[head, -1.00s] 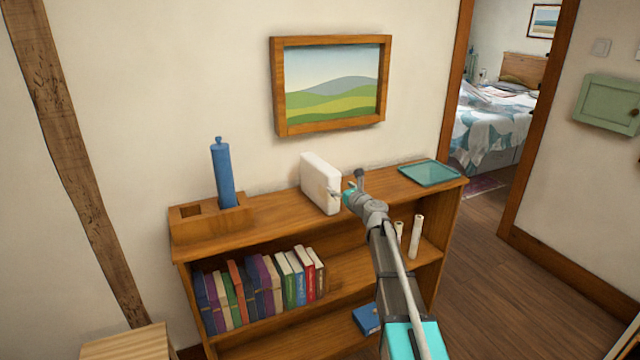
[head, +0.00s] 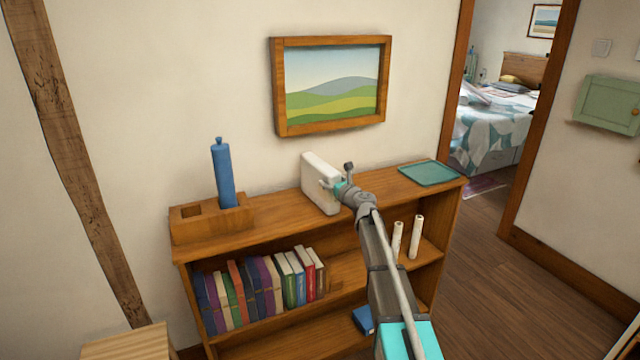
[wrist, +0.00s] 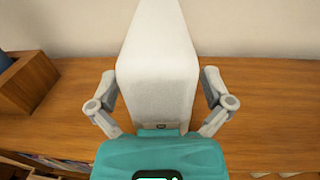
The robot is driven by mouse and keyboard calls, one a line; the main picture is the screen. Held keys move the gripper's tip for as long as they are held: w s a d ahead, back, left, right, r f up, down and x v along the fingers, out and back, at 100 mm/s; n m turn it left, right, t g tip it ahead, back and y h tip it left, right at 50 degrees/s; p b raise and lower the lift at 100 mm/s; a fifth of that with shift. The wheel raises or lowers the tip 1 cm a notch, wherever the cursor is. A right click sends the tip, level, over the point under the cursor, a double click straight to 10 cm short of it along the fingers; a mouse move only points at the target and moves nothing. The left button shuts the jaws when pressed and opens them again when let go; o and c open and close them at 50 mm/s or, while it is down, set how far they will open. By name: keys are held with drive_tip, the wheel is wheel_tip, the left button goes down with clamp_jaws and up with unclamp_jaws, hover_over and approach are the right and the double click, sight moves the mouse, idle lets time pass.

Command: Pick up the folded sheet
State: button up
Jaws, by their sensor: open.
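The folded sheet (head: 322,184) is a white upright block on top of the wooden bookcase, below the framed picture. My gripper (head: 327,184) is at its right side in the head view. In the wrist view, the open fingers of my gripper (wrist: 160,97) stand on either side of the folded sheet (wrist: 160,75), with a small gap visible by each lower finger. Whether the fingertips touch it I cannot tell. The far end of the sheet runs out of the top of the wrist view.
The bookcase (head: 270,236) holds a wooden block (head: 190,228) with a blue cylinder (head: 223,175) to the left. A teal tray (head: 429,173) lies to the right. Books (head: 255,287) and two pale rolls (head: 416,237) stand on the shelf below. A framed picture (head: 280,90) hangs above.

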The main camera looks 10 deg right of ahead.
sight(331, 171)
drive_tip(key=shift+w+a, duration=0.25)
drive_tip(key=shift+w, duration=0.35)
drive_tip(key=c, duration=1.1)
drive_tip(key=shift+c, duration=0.2)
drive_tip(key=shift+r, duration=0.2)
wheel_tip(331, 171, up, 3)
drive_tip(key=p, duration=0.3)
drive_tip(key=shift+p, duration=0.3)
drive_tip(key=s+r+p, duration=0.5)
drive_tip(key=r+p, duration=0.1)
drive_tip(key=shift+s+d+r, duration=0.15)
drive_tip(key=shift+s+d, duration=0.05)
drive_tip(key=shift+d, duration=0.25)
drive_tip(key=s+d+r+p, duration=0.1)
drive_tip(key=s+r+p, duration=0.2)
drive_tip(key=s, duration=0.5)
drive_tip(key=shift+s+d+r, duration=0.15)
drive_tip(key=shift+s, duration=0.1)
